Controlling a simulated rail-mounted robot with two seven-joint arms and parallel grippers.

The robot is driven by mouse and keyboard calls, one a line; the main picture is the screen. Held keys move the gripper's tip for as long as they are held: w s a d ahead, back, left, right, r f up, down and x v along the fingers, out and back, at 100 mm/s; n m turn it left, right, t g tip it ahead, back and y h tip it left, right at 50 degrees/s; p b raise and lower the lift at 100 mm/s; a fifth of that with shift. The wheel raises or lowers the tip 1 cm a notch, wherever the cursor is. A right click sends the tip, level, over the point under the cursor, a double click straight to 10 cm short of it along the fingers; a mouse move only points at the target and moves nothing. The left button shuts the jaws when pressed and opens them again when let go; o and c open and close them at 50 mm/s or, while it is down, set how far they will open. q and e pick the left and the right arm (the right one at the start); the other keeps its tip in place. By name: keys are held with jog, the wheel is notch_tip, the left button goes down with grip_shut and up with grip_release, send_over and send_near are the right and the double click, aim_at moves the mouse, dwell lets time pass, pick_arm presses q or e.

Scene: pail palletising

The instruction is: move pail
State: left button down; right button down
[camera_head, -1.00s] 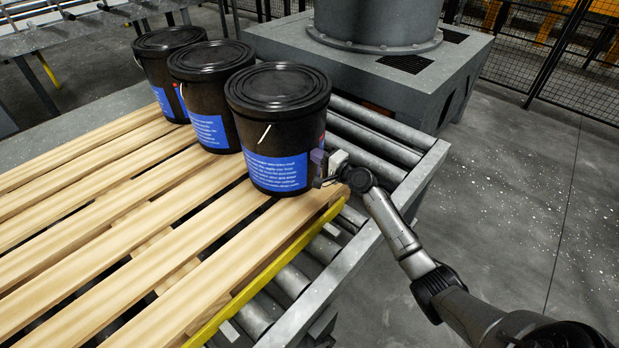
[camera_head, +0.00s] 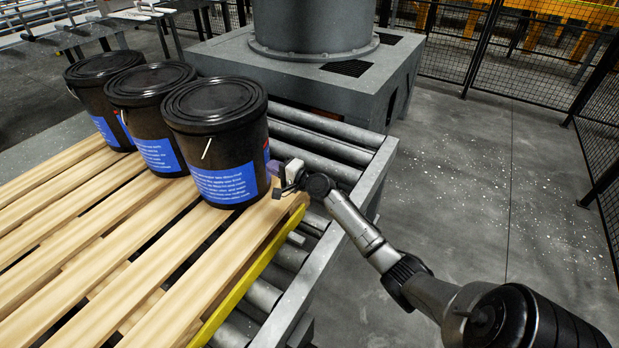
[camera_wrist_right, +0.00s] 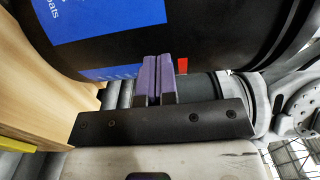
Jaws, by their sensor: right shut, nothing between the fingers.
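Three black pails with lids and blue labels stand upright in a row on the far end of a wooden pallet (camera_head: 98,262): a far one (camera_head: 98,98), a middle one (camera_head: 150,115) and the nearest one (camera_head: 215,140). My right gripper (camera_head: 276,168) is beside the nearest pail, at its right side near the pallet edge. In the right wrist view its purple fingers (camera_wrist_right: 154,80) are shut together with nothing between them. The pail's black wall (camera_wrist_right: 208,40) and blue label lie just beyond the fingertips; whether they touch I cannot tell. My left gripper is not in view.
The pallet rests on a roller conveyor (camera_head: 262,296) with a yellow strip along its near side. A large grey machine base (camera_head: 300,75) stands behind the pails. A black mesh fence (camera_head: 535,75) stands at the back right. The front of the pallet is bare.

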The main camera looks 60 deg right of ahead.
jog(key=s+p, duration=0.1)
jog(key=s, duration=0.9)
